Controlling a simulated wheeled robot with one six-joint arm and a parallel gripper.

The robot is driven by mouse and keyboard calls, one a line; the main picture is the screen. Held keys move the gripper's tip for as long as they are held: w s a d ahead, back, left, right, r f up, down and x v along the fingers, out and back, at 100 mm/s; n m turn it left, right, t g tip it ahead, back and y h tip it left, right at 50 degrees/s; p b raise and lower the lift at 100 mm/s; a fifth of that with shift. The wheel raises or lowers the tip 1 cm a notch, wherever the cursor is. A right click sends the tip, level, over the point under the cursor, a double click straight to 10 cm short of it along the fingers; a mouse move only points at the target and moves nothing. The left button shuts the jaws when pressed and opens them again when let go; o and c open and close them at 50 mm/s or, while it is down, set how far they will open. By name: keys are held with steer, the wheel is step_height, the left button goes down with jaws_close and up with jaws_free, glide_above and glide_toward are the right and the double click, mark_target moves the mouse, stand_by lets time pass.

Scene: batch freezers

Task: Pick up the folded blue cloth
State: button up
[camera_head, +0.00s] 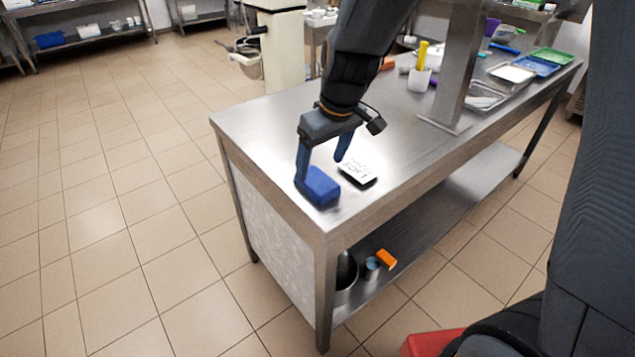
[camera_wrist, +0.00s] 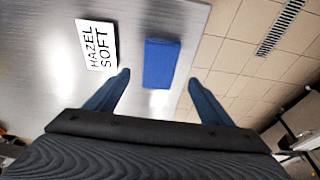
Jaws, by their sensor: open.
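The folded blue cloth (camera_head: 321,186) lies on the steel table near its front left corner. In the wrist view the cloth (camera_wrist: 161,64) is a blue rectangle ahead of the fingertips and between their lines, close to the table edge. My gripper (camera_head: 320,168) is open and empty, its fingers pointing down over the table by the cloth. In the wrist view my gripper (camera_wrist: 159,78) shows both fingers spread wide, with nothing between them. In the head view the left finger partly overlaps the cloth; I cannot tell whether it touches.
A steel post (camera_head: 461,65) rises from the table. Trays (camera_head: 511,73) and a cup with a yellow item (camera_head: 419,80) stand further back.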

mark_target(317, 179)
steer(key=shift+p+x, duration=0.75)
steer(key=shift+x, duration=2.3)
steer(key=shift+d, duration=0.1)
steer(key=c, duration=1.1)
steer(key=shift+r, duration=0.15)
step_height(317, 179, up, 10)
steer(key=shift+f+b, duration=0.1)
steer(key=shift+b, duration=0.65)
